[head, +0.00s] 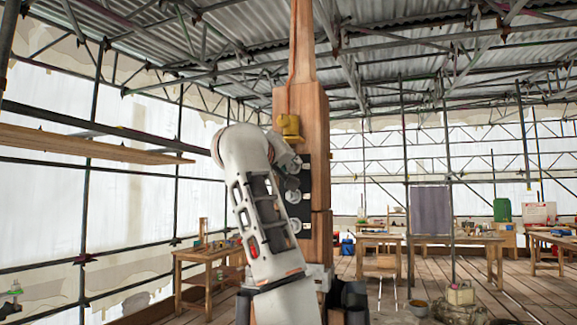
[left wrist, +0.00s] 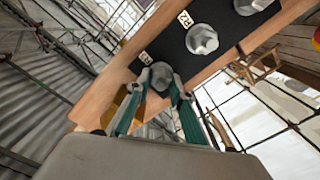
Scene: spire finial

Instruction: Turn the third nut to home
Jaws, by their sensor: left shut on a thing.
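A black plate (head: 306,212) with a column of grey hex nuts is fixed to the upright wooden post (head: 312,115). The middle nut (head: 294,197) and the bottom nut (head: 296,225) show in the head view; my left gripper (head: 291,181) covers the top one. In the left wrist view, my left gripper (left wrist: 166,86) is shut on the nut at the plate's end (left wrist: 161,73), its two teal-sided fingers on either side. The middle nut (left wrist: 202,39) and another nut (left wrist: 250,5) are beyond, free. My right gripper is not in view.
A yellow fitting (head: 288,127) sits on the post just above the plate, close to my left wrist. Workbenches (head: 208,255) stand at left and right (head: 378,238). Scaffold poles and a plank (head: 80,140) are at the left.

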